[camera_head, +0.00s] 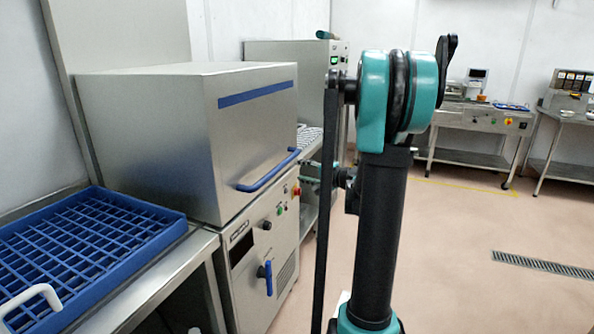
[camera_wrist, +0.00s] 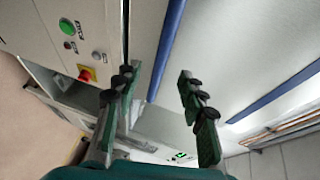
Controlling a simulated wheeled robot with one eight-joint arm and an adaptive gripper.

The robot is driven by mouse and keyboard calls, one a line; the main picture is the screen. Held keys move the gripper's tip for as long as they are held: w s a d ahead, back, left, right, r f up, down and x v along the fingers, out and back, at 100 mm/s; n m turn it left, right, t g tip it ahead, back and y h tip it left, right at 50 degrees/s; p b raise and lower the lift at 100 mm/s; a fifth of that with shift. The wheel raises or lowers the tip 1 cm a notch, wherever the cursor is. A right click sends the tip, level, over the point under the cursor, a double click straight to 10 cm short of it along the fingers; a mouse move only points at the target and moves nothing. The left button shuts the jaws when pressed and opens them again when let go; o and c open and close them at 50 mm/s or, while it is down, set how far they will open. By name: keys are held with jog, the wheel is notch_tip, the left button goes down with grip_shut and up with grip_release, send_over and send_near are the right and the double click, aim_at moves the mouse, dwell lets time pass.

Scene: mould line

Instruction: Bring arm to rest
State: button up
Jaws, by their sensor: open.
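My gripper (camera_wrist: 158,98) shows in the wrist view with its two fingers spread apart and nothing between them. It is near the front of the steel machine, whose blue handle bar (camera_wrist: 166,45) runs behind the gap between the fingers. I cannot tell how far the fingers are from it. In the head view my arm stands upright in the middle, with its teal joint at the top.
The steel machine (camera_head: 150,130) with a blue handle (camera_head: 268,172) stands left of my arm. A blue grid tray (camera_head: 160,238) lies on a steel table (camera_head: 150,285) at the left. Benches (camera_head: 470,121) stand at the back right.

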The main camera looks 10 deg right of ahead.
jog(key=s+a+f+n+g+h, duration=0.1)
jog(key=s+a+f+n+g, duration=0.2)
jog(key=s+a+f, duration=0.35)
jog(key=s+a+f+n+g+h, duration=0.1)
jog(key=s+a+f+n+g, duration=0.2)
jog(key=s, duration=0.7)
jog(key=s+d+f+n+g+h, duration=0.1)
jog(key=s+f+h, duration=0.1)
jog(key=s, duration=0.4)
jog(key=s+d+f+n+g+h, duration=0.1)
jog(key=s+d+f+n+h, duration=0.1)
jog(key=s+f, duration=0.2)
jog(key=s+d+f+n+g+h, duration=0.1)
jog(key=s+f+h, duration=0.1)
jog(key=s, duration=0.6)
jog(key=shift+d+f+n, duration=0.4)
jog(key=shift+f, duration=0.15)
jog(key=shift+o, duration=0.4)
